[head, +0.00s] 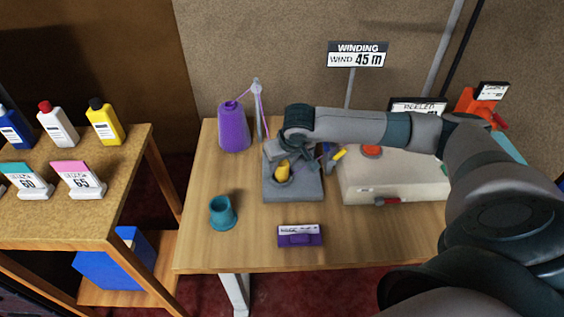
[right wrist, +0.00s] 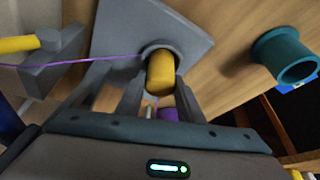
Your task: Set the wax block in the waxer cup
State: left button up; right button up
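The yellow wax block (head: 283,167) stands in the round waxer cup on the grey waxer plate (head: 308,188). In the right wrist view the block (right wrist: 161,75) has its far end inside the dark ring of the waxer cup (right wrist: 151,47). My right gripper (right wrist: 162,85) is over the cup, its fingers on either side of the block, with what looks like a narrow gap on each side. It looks open. In the head view my right arm hides part of the plate and the fingers are hard to make out. My left gripper is not in view.
A purple yarn cone (head: 233,127) stands behind left, its thread running over a post. A teal cup (head: 222,212) and a purple labelled box (head: 300,236) are in front. A pale machine (head: 375,180) stands right.

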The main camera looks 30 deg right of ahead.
jog(key=shift+o, duration=1.4)
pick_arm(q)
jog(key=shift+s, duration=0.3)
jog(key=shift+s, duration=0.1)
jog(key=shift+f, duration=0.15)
pick_arm(e)
jog(key=shift+r, duration=0.15)
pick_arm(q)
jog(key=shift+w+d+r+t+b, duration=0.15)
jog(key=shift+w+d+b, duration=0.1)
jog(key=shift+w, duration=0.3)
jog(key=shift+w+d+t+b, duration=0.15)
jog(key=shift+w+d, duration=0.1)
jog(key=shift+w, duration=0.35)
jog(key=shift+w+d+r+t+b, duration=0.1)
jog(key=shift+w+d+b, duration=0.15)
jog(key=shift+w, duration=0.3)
pick_arm(e)
jog(key=v, duration=1.2)
